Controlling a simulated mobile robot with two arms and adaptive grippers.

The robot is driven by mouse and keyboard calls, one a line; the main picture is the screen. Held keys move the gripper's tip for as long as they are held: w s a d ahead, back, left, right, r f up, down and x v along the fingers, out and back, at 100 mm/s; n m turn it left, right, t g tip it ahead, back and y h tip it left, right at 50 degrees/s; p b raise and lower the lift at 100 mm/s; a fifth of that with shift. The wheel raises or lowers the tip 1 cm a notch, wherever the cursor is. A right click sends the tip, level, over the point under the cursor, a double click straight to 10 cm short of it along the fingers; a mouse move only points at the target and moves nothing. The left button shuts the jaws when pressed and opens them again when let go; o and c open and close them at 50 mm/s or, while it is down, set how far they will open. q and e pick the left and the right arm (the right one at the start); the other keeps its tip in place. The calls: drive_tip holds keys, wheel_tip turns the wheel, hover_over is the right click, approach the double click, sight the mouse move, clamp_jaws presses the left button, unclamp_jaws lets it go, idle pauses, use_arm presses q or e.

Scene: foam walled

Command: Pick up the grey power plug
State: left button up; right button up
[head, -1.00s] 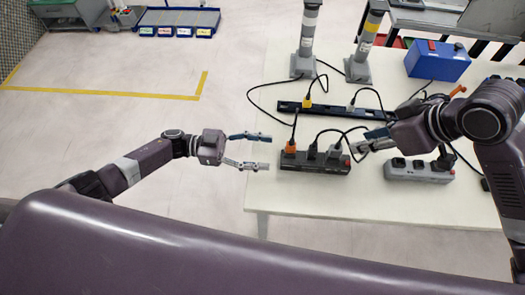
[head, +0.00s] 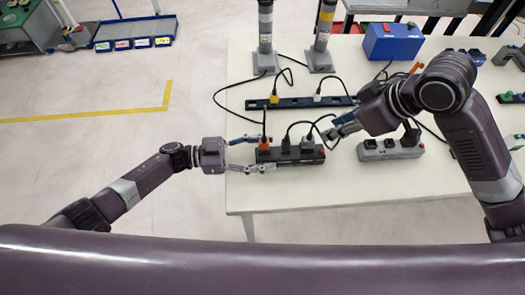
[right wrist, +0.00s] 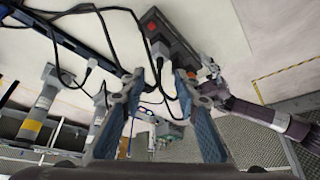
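A grey plug (head: 307,143) stands in the right part of the dark power strip (head: 290,158), beside a black plug (head: 286,146) and an orange plug (head: 264,143). My right gripper (head: 328,132) is open, just above and right of the grey plug. In the right wrist view the grey plug (right wrist: 160,50) shows beyond and between the spread fingers of my right gripper (right wrist: 157,75), with nothing held. My left gripper (head: 262,153) is open at the strip's left end, its fingers on either side of that end; contact is unclear.
A black rail (head: 300,103) behind holds a yellow plug (head: 274,96) and another greyish plug (head: 317,98). A light grey power strip (head: 388,150) lies to the right. Loose black cables cross the table. The front of the white table (head: 300,190) is clear.

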sight(310, 134)
use_arm(q)
drive_tip(key=c, duration=1.2)
drive_tip(key=shift+c, duration=0.5)
use_arm(e)
drive_tip(key=shift+o, duration=1.1)
drive_tip(key=a+n, duration=0.1)
drive_tip(key=w+a+n+g+h, duration=0.1)
drive_tip(key=a+n, duration=0.1)
drive_tip(key=a+n+g, duration=0.1)
drive_tip(key=n, duration=0.1)
drive_tip(key=shift+w+a+f, duration=0.15)
drive_tip(key=shift+w+a, duration=0.25)
drive_tip(key=w+n+h, duration=0.1)
drive_tip(key=r+n+g+h, duration=0.1)
drive_tip(key=n, duration=0.1)
drive_tip(key=shift+w+a+h, duration=0.1)
drive_tip(key=shift+w+h, duration=0.25)
drive_tip(key=shift+h, duration=0.05)
drive_tip(key=shift+w+d+n+g+h, duration=0.2)
drive_tip(key=shift+n+g+h, duration=0.1)
drive_tip(key=shift+n+h, duration=0.1)
wheel_tip(310, 134, down, 12)
drive_tip(key=shift+s+d+r, duration=0.1)
drive_tip(key=shift+s, duration=0.05)
